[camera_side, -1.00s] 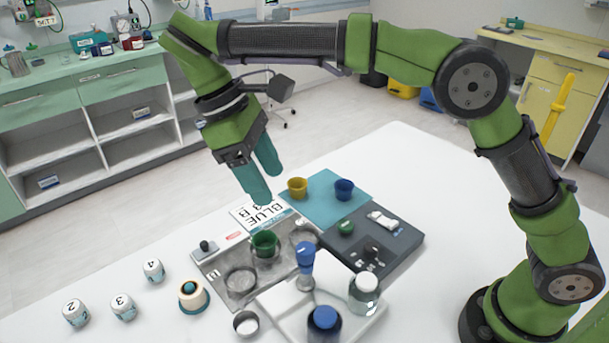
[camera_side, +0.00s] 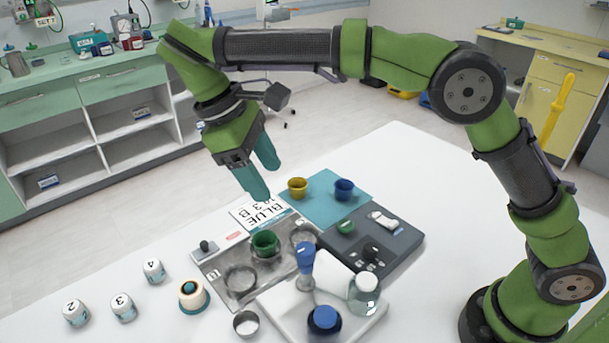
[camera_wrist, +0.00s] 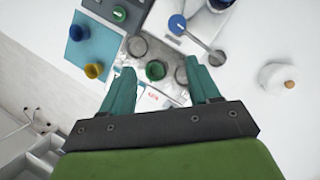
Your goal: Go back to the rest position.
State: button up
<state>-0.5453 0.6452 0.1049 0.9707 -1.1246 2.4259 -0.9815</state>
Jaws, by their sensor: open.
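My gripper (camera_side: 262,172) hangs above the table near the printed card, with its teal fingers apart and nothing between them. In the wrist view my gripper (camera_wrist: 165,88) is open, its two fingers well apart with the work area beyond them. A green cup (camera_side: 265,244) stands in the grey metal tray (camera_side: 214,262), below and apart from the fingers. A yellow cup (camera_side: 297,187) and a blue cup (camera_side: 344,189) stand on the teal mat (camera_side: 322,208). The printed card (camera_side: 243,217) reading "BLUE" lies partly below my gripper.
White numbered jars (camera_side: 123,307) stand at the front left, beside a cream and teal round holder (camera_side: 192,295). A white tray (camera_side: 350,332) with blue-topped items and a clear jar (camera_side: 365,293) is in front. A dark grey device (camera_side: 398,241) sits right.

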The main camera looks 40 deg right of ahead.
jog(key=s+d+m+t+y, duration=0.2)
jog(key=s+d+m+t, duration=0.2)
jog(key=s+d, duration=0.3)
jog(key=s+d+m+t+y, duration=0.3)
jog(key=s+d+m+t, duration=0.2)
jog(key=d, duration=0.7)
jog(key=s+m, duration=0.2)
jog(key=s, duration=0.1)
jog(key=shift+d+m+t+y, duration=0.3)
jog(key=shift+d, duration=0.05)
